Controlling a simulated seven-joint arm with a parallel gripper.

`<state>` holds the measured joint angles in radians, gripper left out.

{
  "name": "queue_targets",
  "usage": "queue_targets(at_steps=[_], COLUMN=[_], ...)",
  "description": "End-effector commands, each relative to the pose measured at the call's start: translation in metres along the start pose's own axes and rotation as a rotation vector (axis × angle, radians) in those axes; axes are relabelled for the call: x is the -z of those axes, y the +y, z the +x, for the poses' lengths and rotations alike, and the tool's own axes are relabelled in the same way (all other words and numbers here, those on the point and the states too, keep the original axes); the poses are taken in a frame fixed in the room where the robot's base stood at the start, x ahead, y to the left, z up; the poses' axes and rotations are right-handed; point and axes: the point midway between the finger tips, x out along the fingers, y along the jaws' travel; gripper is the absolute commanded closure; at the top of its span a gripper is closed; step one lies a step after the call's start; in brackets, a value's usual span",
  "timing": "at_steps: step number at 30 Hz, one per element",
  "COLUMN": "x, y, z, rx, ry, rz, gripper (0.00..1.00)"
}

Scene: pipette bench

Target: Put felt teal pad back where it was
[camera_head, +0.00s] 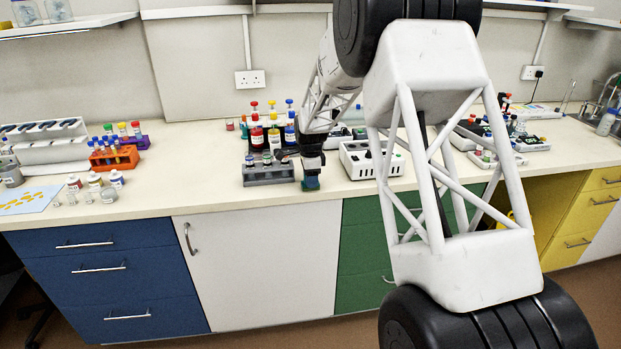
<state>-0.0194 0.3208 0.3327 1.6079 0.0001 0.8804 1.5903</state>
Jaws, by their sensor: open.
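A small teal block, which looks like the felt teal pad (311,185), is on the bench near its front edge, just right of a grey rack (268,174). My gripper (311,174) points down directly over the pad, with its fingertips at or just above it. The gripper is open; the fingers are small and dark here, and I cannot tell whether they touch the pad or stand around it. My arm hides part of the bench to the right.
Coloured-cap bottles (272,134) stand behind the grey rack. A white device (362,160) sits close on the right. An orange tube rack (114,158) and small jars (95,182) are at left. The bench top (195,180) between is clear.

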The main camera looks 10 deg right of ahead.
Motion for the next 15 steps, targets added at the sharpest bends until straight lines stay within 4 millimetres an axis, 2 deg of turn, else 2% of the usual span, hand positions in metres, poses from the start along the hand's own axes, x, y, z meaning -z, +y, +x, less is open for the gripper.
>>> queue_targets(at_steps=[8,15], x=[0.0,0.0], y=[0.0,0.0], z=[-0.009,-0.036], rx=[0.001,0.002], ry=[0.0,0.0], rz=[0.0,0.0], gripper=[0.52,0.52])
